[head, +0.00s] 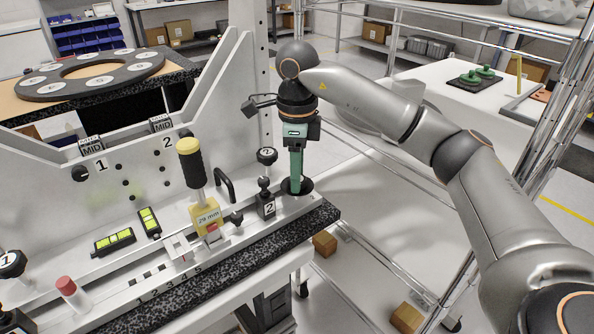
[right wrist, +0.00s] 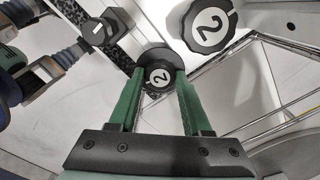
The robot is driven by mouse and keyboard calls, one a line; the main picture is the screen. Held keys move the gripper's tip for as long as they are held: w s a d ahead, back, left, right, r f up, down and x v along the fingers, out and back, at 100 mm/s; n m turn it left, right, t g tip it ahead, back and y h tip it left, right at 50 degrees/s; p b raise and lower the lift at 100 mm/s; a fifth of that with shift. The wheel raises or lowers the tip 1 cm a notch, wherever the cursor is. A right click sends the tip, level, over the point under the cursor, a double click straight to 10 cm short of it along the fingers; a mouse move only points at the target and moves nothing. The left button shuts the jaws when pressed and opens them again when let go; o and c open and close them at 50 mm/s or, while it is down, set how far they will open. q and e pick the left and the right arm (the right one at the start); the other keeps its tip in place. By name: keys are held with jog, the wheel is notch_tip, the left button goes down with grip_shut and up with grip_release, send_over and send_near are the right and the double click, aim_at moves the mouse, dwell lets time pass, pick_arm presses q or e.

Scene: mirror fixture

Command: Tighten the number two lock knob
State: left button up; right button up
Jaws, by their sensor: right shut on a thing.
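My right gripper (head: 296,188) points straight down at the right end of the fixture's ledge, its green fingers over a dark round base. In the right wrist view, the gripper (right wrist: 159,84) is shut on a black round knob marked 2 (right wrist: 158,77), one finger on each side. In the head view the fingers and the gripper body hide this knob. A second, larger black knob marked 2 (head: 267,156) sits on the upright plate beside the gripper, apart from it; it also shows in the right wrist view (right wrist: 209,26). My left gripper is in neither view.
A black block marked 2 (head: 266,206) stands close left of the gripper. A black handle (head: 225,185) and a yellow-and-black tool marked 29 mm (head: 191,165) stand further left. The ledge's front edge (head: 235,262) is speckled black.

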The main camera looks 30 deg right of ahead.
grip_shut()
